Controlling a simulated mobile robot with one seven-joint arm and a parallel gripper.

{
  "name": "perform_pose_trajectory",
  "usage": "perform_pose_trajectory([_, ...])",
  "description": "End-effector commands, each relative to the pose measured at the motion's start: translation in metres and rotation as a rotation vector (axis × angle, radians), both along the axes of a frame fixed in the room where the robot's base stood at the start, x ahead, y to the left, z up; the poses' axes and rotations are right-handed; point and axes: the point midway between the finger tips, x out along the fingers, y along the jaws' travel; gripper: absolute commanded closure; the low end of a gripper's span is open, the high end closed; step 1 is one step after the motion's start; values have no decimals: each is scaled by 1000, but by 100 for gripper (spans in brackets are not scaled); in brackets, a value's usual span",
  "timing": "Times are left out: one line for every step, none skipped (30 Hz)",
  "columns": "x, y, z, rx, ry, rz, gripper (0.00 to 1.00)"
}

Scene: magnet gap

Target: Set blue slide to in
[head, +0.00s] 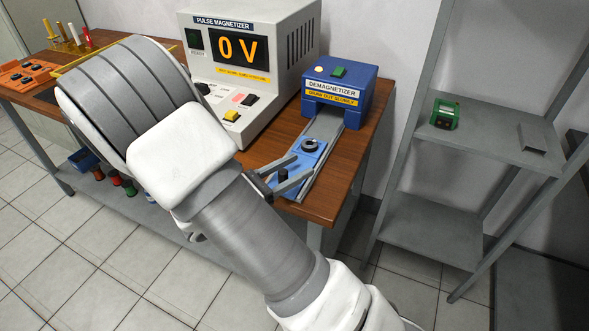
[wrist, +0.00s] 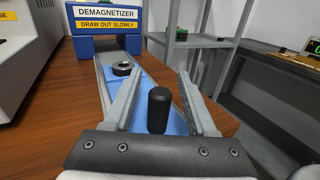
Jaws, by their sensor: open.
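The blue slide (head: 309,147) lies on a grey rail in front of the blue demagnetizer (head: 345,88), drawn out from its opening. A dark ring (head: 311,144) sits on the slide. A black upright knob (wrist: 159,109) stands at the slide's near end. In the wrist view the blue slide (wrist: 150,88) runs away from my gripper toward the demagnetizer (wrist: 105,28). My gripper (head: 284,173) is open, with its fingers on either side of the knob. In the wrist view my gripper (wrist: 155,85) shows a gap between the knob and each finger.
The pulse magnetizer (head: 245,65), reading 0 V, stands left of the demagnetizer on the wooden table (head: 333,205). A grey shelf (head: 490,130) with a green device (head: 445,114) stands at the right. An orange tray (head: 28,74) lies at the table's far left.

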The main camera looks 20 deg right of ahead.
Motion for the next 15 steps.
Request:
perform_pose_trajectory([0, -2, 0, 0, 0, -1, 43])
perform_pose_trajectory([1, -2, 0, 0, 0, -1, 43])
perform_pose_trajectory([1, -3, 0, 1, 0, -1, 43])
perform_pose_trajectory([1, -3, 0, 1, 0, 0, 43])
perform_pose_trajectory([1, -3, 0, 1, 0, 0, 43])
perform_pose_trajectory([1, -3, 0, 1, 0, 0, 43])
perform_pose_trajectory([1, -3, 0, 1, 0, 0, 43])
perform_pose_trajectory([1, -3, 0, 1, 0, 0, 43])
perform_pose_trajectory([1, -2, 0, 1, 0, 0, 45])
perform_pose_trajectory([1, -2, 0, 1, 0, 0, 50])
perform_pose_trajectory([1, -2, 0, 1, 0, 0, 56])
perform_pose_trajectory([1, -2, 0, 1, 0, 0, 63])
perform_pose_trajectory([1, -2, 0, 1, 0, 0, 68])
perform_pose_trajectory([1, -2, 0, 1, 0, 0, 74])
perform_pose_trajectory([1, -2, 0, 1, 0, 0, 81])
